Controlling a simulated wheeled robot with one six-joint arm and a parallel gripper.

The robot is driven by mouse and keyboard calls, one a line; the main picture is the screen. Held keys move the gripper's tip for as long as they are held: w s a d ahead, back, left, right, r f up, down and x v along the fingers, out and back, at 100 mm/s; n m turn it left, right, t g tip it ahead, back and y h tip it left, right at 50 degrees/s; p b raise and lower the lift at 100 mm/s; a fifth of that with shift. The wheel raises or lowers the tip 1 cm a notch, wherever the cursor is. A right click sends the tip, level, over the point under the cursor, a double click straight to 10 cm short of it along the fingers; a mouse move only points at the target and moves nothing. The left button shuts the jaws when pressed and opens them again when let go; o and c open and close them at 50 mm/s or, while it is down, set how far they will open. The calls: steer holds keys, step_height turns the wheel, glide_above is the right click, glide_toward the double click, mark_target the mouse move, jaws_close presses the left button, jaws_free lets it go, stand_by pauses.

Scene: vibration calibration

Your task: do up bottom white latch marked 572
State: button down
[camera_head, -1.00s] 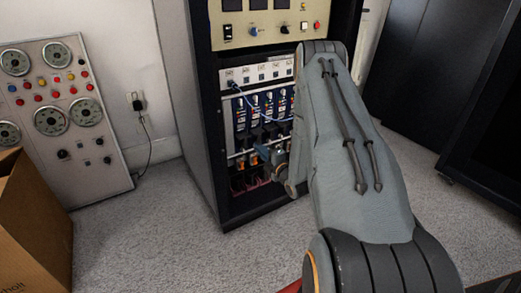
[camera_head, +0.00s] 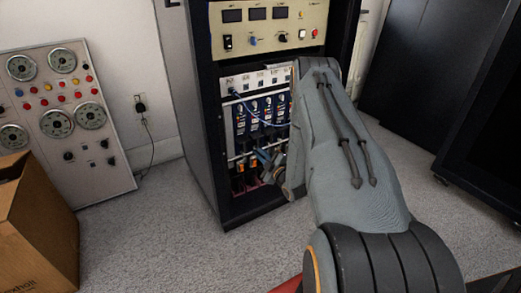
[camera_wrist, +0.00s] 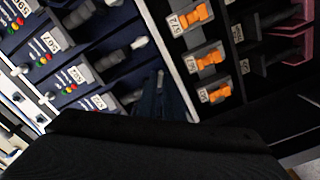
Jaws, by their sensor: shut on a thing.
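My gripper (camera_head: 264,157) is at the front of the rack's lower modules, partly hidden by my own arm in the head view. In the wrist view its dark fingers (camera_wrist: 160,103) reach up to a row of small levers and are shut. A small white latch (camera_wrist: 160,78) shows at their tips; the fingers hide most of it. Another white-tipped lever (camera_wrist: 139,42) stands just above it, apart from the fingers.
Orange latches (camera_wrist: 209,58) with tilted white labels sit right of the fingers. Blue modules (camera_wrist: 70,78) with coloured lights are on the left. The rack (camera_head: 199,115) stands on grey carpet. A cardboard box (camera_head: 38,225) and a gauge panel (camera_head: 75,120) are at left.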

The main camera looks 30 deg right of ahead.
steer(key=m+p, duration=0.4)
steer(key=m, duration=0.6)
steer(key=shift+d+m, duration=0.1)
steer(key=shift+m, duration=0.3)
stand_by(0.3)
steer(key=c, duration=2.2)
jaws_free()
steer(key=shift+s, duration=0.1)
steer(key=s+p, duration=0.2)
steer(key=s, duration=0.5)
steer(key=shift+s+d, duration=0.1)
steer(key=shift+s, duration=0.25)
